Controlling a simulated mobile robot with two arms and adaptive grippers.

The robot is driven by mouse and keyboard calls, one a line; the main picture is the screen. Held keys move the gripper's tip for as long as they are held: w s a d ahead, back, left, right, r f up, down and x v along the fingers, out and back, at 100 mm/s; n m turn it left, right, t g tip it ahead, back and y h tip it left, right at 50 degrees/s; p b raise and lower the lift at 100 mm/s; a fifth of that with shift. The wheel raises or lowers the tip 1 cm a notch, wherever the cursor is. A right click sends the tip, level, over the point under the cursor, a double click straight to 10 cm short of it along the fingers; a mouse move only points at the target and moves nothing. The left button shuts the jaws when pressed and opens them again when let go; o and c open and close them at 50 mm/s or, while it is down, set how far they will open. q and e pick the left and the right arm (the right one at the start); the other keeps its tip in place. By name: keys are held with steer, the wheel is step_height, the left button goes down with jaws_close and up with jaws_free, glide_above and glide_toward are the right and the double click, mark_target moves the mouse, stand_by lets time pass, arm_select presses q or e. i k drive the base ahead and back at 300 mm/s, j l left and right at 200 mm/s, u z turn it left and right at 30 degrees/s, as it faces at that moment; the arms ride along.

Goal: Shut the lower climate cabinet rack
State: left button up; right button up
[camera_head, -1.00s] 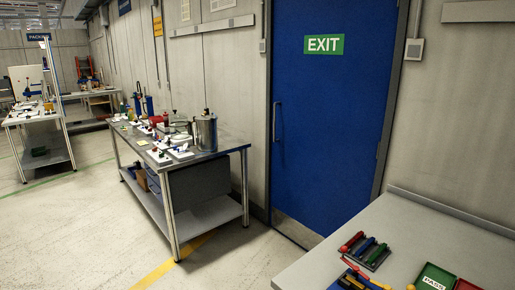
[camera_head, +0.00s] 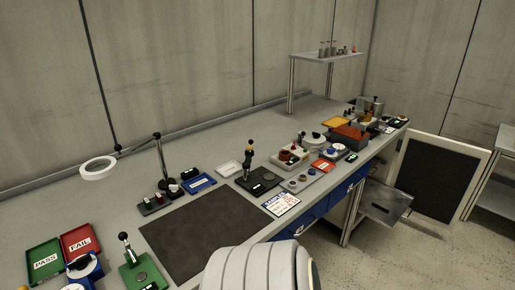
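A grey metal tray or rack (camera_head: 386,200) sticks out from under the right end of the long workbench, low down. Beside it stands a white-framed dark panel (camera_head: 440,177), near the floor, that looks like an open cabinet door. I cannot tell for sure that these belong to the climate cabinet; the bench hides most of what lies behind the tray. A ribbed white part of my own body shows at the bottom middle. Neither gripper is in view.
The long grey workbench (camera_head: 235,142) carries a black mat (camera_head: 205,232), small presses, fixtures and trays. Blue drawers (camera_head: 314,215) sit under its front edge. A raised shelf (camera_head: 325,56) stands at the back. Another table (camera_head: 505,140) is at far right, with open floor before it.

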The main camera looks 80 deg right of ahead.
mark_target(397, 201)
steer(key=z, duration=4)
steer(key=i+l, duration=0.15)
steer(key=i, duration=0.6)
steer(key=j+u, duration=0.05)
